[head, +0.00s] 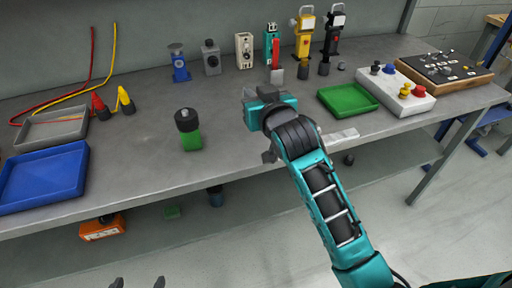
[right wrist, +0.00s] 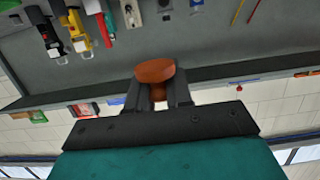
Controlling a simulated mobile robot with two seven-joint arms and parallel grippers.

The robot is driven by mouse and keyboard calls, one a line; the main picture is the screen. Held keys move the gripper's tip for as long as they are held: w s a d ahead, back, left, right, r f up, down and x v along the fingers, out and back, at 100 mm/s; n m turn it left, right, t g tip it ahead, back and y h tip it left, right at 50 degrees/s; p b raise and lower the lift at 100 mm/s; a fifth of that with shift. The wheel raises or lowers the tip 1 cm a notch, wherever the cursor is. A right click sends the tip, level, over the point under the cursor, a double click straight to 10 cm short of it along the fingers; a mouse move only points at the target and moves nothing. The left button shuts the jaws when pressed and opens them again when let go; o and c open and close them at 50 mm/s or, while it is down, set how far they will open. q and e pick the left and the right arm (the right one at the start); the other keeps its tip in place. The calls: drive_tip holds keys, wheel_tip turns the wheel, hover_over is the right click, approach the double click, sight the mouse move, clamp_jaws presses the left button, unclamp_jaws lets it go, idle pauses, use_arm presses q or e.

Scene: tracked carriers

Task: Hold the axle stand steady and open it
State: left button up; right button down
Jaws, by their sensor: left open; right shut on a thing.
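My right gripper (right wrist: 158,98) is shut on an orange-brown thing (right wrist: 155,70) with a rounded, broad top and a narrower stem. In the head view my teal right arm and wrist hide it. I cannot tell whether it belongs to the axle stand. A small blue stand-like thing (head: 180,66) stands upright at the back of the bench; it may be the axle stand, but it is too small to be sure. My left gripper (head: 138,283) shows only as two dark, parted fingertips at the bottom edge; it is open and empty, well short of the bench.
A blue tray (head: 42,180) lies at the left, a green tray (head: 347,98) at the right. A white button box (head: 402,100) is beyond. Several devices line the back.

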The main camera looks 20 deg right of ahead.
drive_tip(key=b, duration=0.2)
hover_over(256, 152)
wheel_tip(256, 152, down, 11)
drive_tip(key=shift+f+b, duration=0.35)
drive_tip(key=shift+f, duration=1.85)
drive_tip(key=shift+f, duration=0.15)
drive_tip(key=c, duration=1)
unclamp_jaws()
drive_tip(key=shift+c, duration=0.2)
